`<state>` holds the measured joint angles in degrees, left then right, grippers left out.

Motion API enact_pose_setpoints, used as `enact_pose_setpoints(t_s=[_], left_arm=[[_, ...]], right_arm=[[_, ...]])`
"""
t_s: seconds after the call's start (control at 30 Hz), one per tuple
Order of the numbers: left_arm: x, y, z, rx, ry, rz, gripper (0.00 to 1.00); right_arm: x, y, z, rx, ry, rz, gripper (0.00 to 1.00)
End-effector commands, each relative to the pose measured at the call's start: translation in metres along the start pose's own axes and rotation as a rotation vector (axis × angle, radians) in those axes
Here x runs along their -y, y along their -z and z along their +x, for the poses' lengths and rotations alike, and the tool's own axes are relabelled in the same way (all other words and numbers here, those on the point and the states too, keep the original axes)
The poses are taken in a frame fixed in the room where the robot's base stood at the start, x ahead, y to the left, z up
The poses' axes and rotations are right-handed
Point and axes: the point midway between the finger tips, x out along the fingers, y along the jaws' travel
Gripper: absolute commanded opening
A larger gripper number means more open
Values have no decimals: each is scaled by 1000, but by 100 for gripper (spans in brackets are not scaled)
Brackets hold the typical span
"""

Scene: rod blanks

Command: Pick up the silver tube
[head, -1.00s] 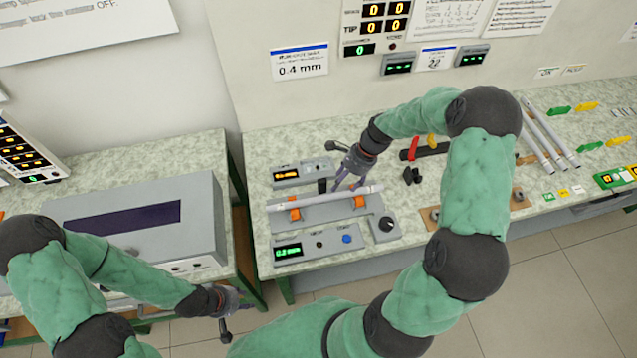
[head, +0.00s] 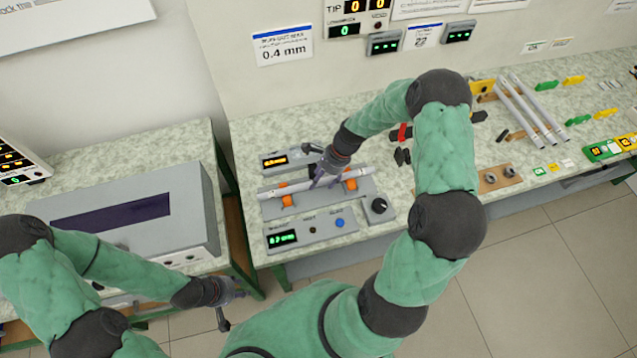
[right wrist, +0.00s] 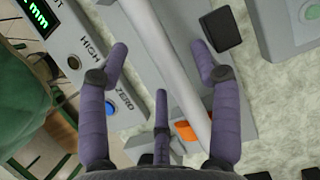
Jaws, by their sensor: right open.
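The silver tube (head: 296,184) lies across two orange supports on a grey measuring fixture (head: 330,202). It also shows in the right wrist view (right wrist: 170,60), running lengthwise between my fingers. My right gripper (head: 324,178) is at the tube's middle, between the supports. In the right wrist view my right gripper (right wrist: 160,55) is open, with fingers on either side of the tube; I cannot tell whether any touches it. My left gripper (head: 236,296) hangs in front of the left bench, away from the tube; its fingers are too small to read.
Several silver rods (head: 532,112) lie on a rack to the right. A large grey box (head: 190,215) fills the left bench. A gap separates the benches.

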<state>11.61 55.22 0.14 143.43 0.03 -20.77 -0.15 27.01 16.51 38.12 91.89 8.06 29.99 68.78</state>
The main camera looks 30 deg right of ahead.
Motion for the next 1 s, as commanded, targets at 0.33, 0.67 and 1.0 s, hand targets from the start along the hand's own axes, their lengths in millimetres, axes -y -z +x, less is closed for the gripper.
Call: enact_pose_setpoints(t_s=[0.33,0.67,1.0], left_arm=[[1,0,2,0,0,0,40],[1,0,2,0,0,0,40],[0,0,2,0,0,0,40]], right_arm=[[0,0,14,0,0,-1,64],[0,0,14,0,0,-1,2],[0,-1,11,0,1,-1,0]])
